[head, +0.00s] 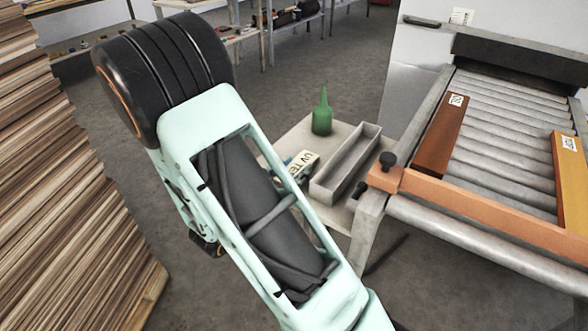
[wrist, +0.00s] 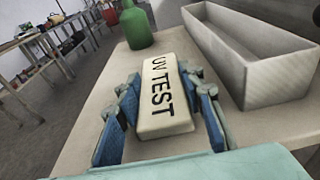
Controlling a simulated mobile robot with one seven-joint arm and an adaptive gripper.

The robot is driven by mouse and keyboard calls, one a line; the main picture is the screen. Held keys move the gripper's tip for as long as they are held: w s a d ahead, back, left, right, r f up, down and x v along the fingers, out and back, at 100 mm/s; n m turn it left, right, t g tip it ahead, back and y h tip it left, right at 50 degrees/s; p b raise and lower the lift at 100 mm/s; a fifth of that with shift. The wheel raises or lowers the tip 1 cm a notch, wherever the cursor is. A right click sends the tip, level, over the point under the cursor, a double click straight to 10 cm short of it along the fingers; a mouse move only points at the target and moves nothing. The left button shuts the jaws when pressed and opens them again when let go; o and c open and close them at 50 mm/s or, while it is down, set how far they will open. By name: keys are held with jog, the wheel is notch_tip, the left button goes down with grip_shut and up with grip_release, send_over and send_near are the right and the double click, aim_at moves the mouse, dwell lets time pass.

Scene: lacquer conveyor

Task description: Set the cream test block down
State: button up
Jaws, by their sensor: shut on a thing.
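The cream test block (wrist: 165,110), lettered "UV TEST", lies between the blue-padded fingers of my gripper (wrist: 160,112) in the wrist view. My gripper is shut on it. The block is over the pale side table (wrist: 85,148); I cannot tell whether its underside touches the top. In the head view part of the cream block (head: 303,160) shows beside my arm, which hides most of my gripper and some of the table (head: 300,137).
A green bottle (head: 322,113) stands at the table's back. An empty grey open tray (head: 346,160) lies right of the block. Beyond it is a roller conveyor (head: 500,130) with a brown board (head: 441,137) and an orange board (head: 571,170). Stacked planks (head: 60,190) stand at left.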

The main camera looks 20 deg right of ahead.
jog(key=o, duration=1.2)
jog(key=shift+f, duration=0.1)
jog(key=shift+c, duration=0.2)
